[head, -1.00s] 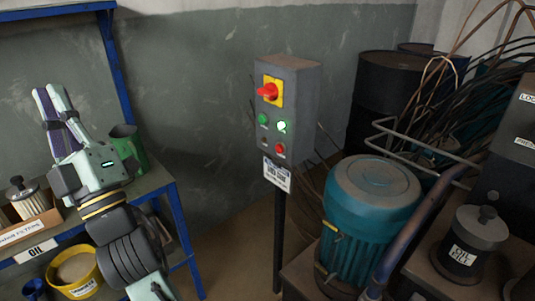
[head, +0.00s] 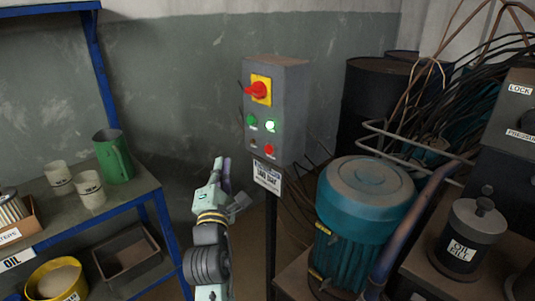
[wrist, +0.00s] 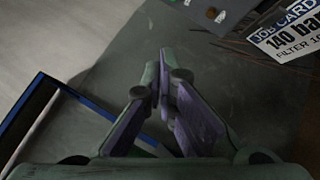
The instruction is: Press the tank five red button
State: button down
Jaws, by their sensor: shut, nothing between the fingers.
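A grey control box (head: 285,110) stands on a dark post. Its face has a red knob (head: 256,89) on a yellow plate, a green button (head: 251,120), a lit green lamp (head: 271,126) and a small red button (head: 269,149) at lower right. No tank five marking is legible. My gripper (head: 224,165) is left of the box and below its buttons, apart from it. In the wrist view my gripper (wrist: 166,58) has its purple-padded fingers together, empty. Only the lower part of the box face (wrist: 228,8) shows there.
A job card (head: 267,176) hangs under the box. A blue-framed shelf (head: 118,207) with a green jug (head: 113,157) and cups is at left.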

aim_at(269, 149)
jog(key=shift+w+d+f+h, duration=0.15)
jog(key=shift+w+d+f, duration=0.05)
jog(key=shift+d+f, duration=0.25)
jog(key=shift+w+d+f+h, duration=0.15)
jog(key=shift+d+f, duration=0.25)
jog(key=shift+d, duration=0.05)
jog(key=w+d+p, duration=0.1)
jog(key=w+d, duration=0.5)
jog(key=shift+w, duration=0.15)
dwell(1.3)
jog(key=shift+w+d+p, duration=0.3)
jog(key=shift+p, duration=0.2)
